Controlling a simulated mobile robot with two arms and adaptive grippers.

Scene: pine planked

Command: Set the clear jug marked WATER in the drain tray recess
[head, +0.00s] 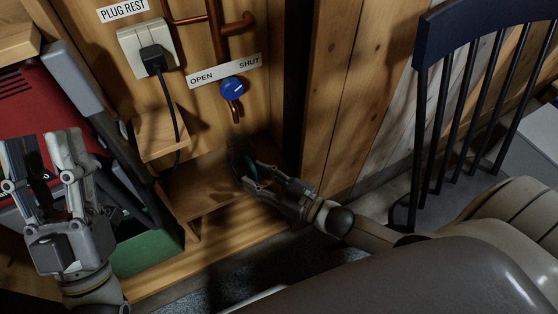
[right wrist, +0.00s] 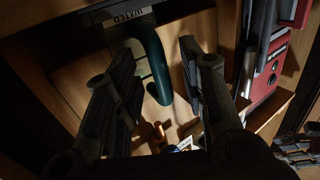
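The jug's upside-down WATER label (right wrist: 130,14) shows at the top of the right wrist view. Its dark green handle (right wrist: 155,62) hangs down between my right fingers, with gaps on both sides. In the head view my right gripper (head: 246,172) is low in the wooden nook under the tap; its fingers are apart around a dark teal shape, likely the handle. The clear jug body is hard to make out in the shadow there. I cannot make out the drain tray recess. My left gripper (head: 42,158) is open and empty at far left, in front of a red case.
A copper tap pipe (head: 234,108) with a blue knob (head: 232,90) sits above the nook. A black plug (head: 153,58) and its cord hang left by a small wooden block (head: 160,134). The red case (head: 50,105) stands left; a dark chair (head: 440,95) stands right.

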